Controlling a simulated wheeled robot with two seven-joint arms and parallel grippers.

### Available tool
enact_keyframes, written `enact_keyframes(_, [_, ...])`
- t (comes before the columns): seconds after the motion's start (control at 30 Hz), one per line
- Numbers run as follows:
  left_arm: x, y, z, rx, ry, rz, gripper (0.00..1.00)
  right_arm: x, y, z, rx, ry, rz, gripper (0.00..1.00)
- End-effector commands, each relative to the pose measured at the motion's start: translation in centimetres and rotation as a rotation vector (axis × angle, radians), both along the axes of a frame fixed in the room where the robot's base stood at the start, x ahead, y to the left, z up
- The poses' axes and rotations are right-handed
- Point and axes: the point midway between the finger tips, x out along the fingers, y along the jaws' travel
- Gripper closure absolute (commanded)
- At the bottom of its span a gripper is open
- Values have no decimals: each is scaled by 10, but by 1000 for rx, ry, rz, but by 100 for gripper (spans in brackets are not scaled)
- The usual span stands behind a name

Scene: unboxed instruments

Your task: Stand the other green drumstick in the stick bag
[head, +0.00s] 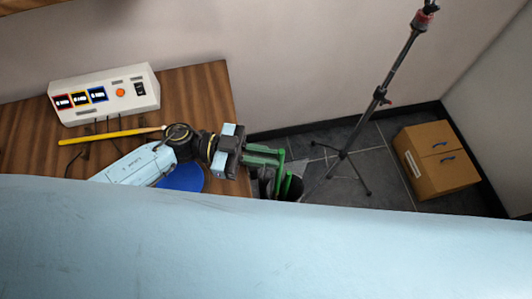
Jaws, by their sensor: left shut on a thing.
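My left gripper (267,157) reaches past the right edge of the wooden table and is shut on a green drumstick (279,172). That drumstick is seen steeply from above, over or at the mouth of the dark stick bag (296,188). Another green stick (288,184) shows close beside it at the bag. I cannot tell how deep the held stick reaches into the bag. The lower part of the bag is hidden by the pale blue shape in front. My right gripper is not in view.
On the table (205,85) are a white box with displays (105,92), a yellow stick (110,135) and a blue round thing (183,179) partly under my left arm. A tripod stand (345,153) and a brown box (437,160) stand on the dark floor to the right.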

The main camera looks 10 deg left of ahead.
Motion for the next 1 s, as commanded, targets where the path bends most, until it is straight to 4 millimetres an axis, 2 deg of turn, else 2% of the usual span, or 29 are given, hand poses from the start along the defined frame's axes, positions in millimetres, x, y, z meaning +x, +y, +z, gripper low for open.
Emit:
enact_keyframes(0.03, [0, 0, 0, -1, 0, 0, 88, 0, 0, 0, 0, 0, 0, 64])
enact_keyframes(0.2, [0, 0, 0, -1, 0, 0, 65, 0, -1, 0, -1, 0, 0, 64])
enact_keyframes(0.23, [0, 0, 0, 0, 0, 0, 63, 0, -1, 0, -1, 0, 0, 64])
enact_keyframes(0.57, [0, 4, 0, 2, 0, 0, 63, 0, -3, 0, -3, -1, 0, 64])
enact_keyframes(0.77, [3, 36, -1, 5, 1, 2, 63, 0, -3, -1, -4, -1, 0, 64])
enact_keyframes(1.0, [7, 91, -1, 5, 1, 2, 63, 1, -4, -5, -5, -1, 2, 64])
